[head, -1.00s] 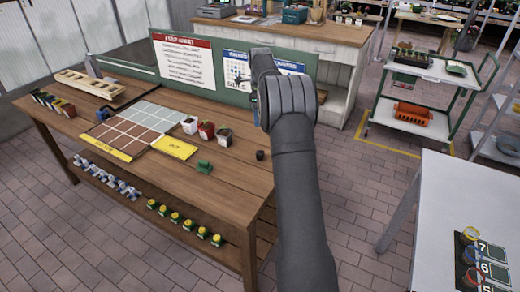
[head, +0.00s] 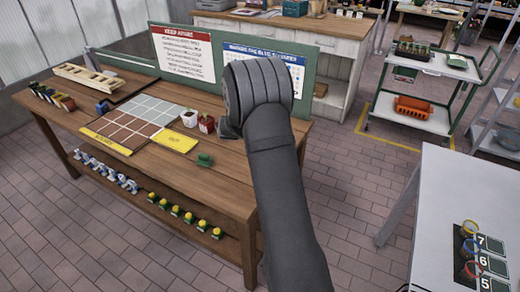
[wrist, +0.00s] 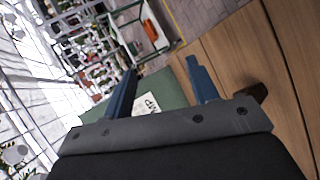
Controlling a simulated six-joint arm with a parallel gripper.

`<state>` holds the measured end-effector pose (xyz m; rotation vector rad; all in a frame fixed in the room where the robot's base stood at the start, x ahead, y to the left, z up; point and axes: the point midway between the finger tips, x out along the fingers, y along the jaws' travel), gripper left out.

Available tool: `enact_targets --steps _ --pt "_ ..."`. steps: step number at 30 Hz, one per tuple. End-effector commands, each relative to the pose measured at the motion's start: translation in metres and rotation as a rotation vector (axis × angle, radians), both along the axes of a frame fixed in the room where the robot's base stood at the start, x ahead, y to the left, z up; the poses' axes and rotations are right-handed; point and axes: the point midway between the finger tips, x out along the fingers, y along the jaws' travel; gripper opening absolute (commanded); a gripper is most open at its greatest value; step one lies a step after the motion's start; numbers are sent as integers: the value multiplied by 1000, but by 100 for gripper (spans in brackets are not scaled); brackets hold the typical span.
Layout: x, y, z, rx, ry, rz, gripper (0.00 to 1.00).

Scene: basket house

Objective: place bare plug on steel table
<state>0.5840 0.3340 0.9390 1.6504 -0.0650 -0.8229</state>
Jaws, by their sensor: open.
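The steel table (head: 432,205) is the pale grey table at the right in the head view. A small dark brown block (wrist: 258,93), which looks like the bare plug, sits on the wooden bench just right of my gripper in the wrist view. My arm hides that spot in the head view. My gripper (wrist: 163,82) has its two blue fingers spread wide with nothing between them. It is over or near the bench, beside the dark block and not around it. My arm hides the gripper in the head view.
The wooden bench (head: 215,177) holds a gridded tray (head: 150,122), a yellow card (head: 175,139), a green piece (head: 204,160) and small pots (head: 190,118). A green board with signs (head: 183,53) stands along its back. Numbered slots with rings (head: 470,250) lie on the steel table.

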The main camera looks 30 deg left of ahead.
Motion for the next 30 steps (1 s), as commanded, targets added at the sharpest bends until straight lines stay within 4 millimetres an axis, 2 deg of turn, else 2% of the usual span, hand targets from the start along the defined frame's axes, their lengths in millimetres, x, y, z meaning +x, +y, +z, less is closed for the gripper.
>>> enact_targets --steps 5,9,15,18,20,23,30 --pt "-29 17 -11 -510 107 482 54" --pt "-61 36 -26 -925 166 838 54" --pt "-106 52 -48 -1371 192 1189 54" --pt "-118 55 -54 -1483 190 1272 54" --pt "-120 56 -56 -1518 190 1295 54" --pt "-113 59 -61 -1536 189 1306 54" --pt "-67 68 -80 -1531 191 1304 54"
